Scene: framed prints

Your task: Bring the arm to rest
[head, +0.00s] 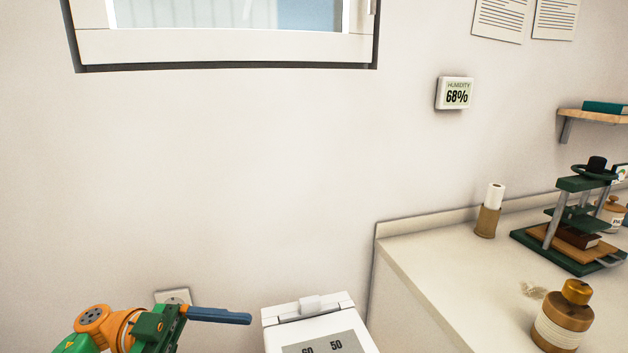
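My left arm, orange and green, comes in at the bottom left of the head view. Its gripper (222,316) points to the right, in front of the wall, with a dark blue bar-like part extending from it. The gripper is seen side-on, so I cannot tell whether it is open or shut, or whether the blue part is a finger or a held thing. My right gripper is not in view.
A white device (315,325) with a grey panel marked 60 and 50 stands just right of the gripper. A counter (440,270) at the right holds a brown jar (563,318), a green press (575,220) and a rolled-paper holder (488,212). A wall socket (173,296) is behind the arm.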

